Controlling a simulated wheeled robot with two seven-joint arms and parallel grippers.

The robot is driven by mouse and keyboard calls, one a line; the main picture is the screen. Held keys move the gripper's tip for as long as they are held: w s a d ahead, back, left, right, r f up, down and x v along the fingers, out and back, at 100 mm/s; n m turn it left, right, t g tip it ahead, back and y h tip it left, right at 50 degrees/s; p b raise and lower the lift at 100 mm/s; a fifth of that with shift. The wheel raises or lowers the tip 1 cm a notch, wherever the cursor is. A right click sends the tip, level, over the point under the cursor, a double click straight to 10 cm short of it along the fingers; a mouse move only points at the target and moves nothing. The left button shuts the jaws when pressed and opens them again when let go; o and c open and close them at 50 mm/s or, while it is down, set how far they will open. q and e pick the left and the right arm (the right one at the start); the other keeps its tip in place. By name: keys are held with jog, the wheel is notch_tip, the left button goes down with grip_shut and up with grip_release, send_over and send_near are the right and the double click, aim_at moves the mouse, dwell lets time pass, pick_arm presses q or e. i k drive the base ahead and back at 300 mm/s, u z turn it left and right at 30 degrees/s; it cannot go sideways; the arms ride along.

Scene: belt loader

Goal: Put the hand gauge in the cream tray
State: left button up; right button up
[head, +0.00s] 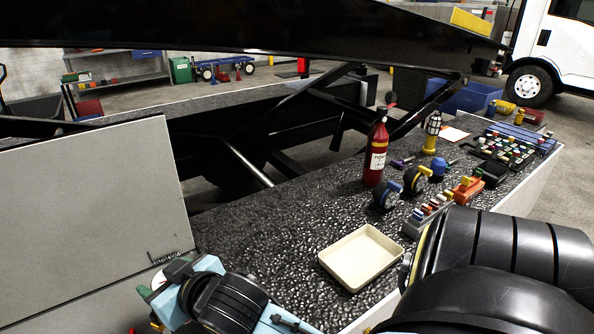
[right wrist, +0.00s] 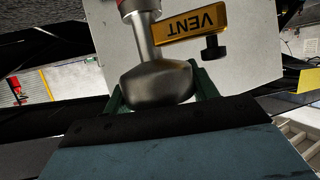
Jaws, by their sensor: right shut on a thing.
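My right gripper (head: 150,298) is at the lower left in the head view, in front of a grey panel. In the right wrist view its green fingers are shut on a rounded grey metal fitting (right wrist: 158,84). This has a metal stem, a red part on top and a yellow bar marked VENT (right wrist: 190,24). I cannot tell whether it is the hand gauge. Two round black dial-like devices stand on the dark worktop, one with a blue part (head: 386,195) and one with a yellow part (head: 416,179). The cream tray (head: 357,284) is empty. My left gripper is out of view.
A red extinguisher-like bottle (head: 376,150) stands behind the tray. A rack of small coloured items (head: 505,147) and an orange tool (head: 467,189) are at the right. The grey panel (head: 85,205) rises at the left. Dark worktop left of the tray is clear.

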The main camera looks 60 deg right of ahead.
aim_at(369, 265)
jog(key=u, duration=0.3)
jog(key=k, duration=0.9)
jog(key=z, duration=1.1)
jog(key=i, duration=0.5)
jog(key=z, duration=0.1)
